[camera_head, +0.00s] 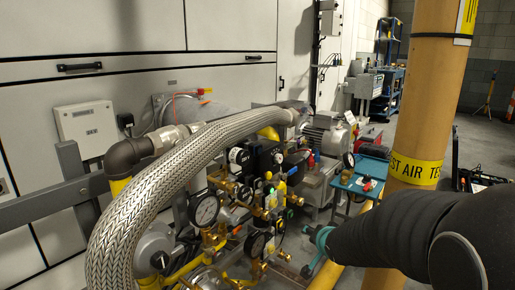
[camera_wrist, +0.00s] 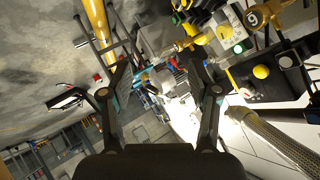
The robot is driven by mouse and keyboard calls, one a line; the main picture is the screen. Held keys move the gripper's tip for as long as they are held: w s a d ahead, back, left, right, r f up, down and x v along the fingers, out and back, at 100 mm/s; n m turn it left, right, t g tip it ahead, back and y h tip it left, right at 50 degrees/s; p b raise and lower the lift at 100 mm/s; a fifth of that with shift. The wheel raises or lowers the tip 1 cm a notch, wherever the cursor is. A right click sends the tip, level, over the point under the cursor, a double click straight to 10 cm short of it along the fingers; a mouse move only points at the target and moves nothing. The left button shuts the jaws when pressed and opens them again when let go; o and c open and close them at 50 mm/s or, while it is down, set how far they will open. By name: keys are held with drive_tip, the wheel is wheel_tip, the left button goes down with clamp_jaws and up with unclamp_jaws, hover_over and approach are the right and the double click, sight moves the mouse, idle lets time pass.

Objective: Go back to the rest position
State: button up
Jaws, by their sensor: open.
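My gripper (camera_wrist: 160,75) shows in the wrist view with its two black fingers spread wide apart. The space between the fingertips is empty. Beyond them are the gauges, fittings and a blue table, seen tilted. In the head view my dark arm reaches in from the right, and my gripper (camera_head: 318,250) shows partly as teal finger parts at its end. It is just right of the valve and gauge assembly (camera_head: 265,200) and in front of the blue table (camera_head: 360,182). I cannot tell whether it touches anything.
A braided hose (camera_head: 160,185) arches across the left front. A thick yellow pipe (camera_head: 420,100) marked "TEST AIR" stands upright close to my arm. Pressure gauges (camera_head: 206,211) stick out at the front. Grey cabinets (camera_head: 90,90) line the back. Open floor (camera_head: 480,135) lies at the far right.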

drive_tip(key=s+r+n+g+p, duration=0.1)
drive_tip(key=s+r+n+g, duration=0.1)
drive_tip(key=s, duration=1.3)
drive_tip(key=s+a+r+n+g+p, duration=0.1)
drive_tip(key=s+r+n+g, duration=0.2)
drive_tip(key=s+r, duration=0.4)
drive_tip(key=s+n, duration=0.1)
drive_tip(key=s, duration=0.8)
drive_tip(key=shift+n, duration=0.4)
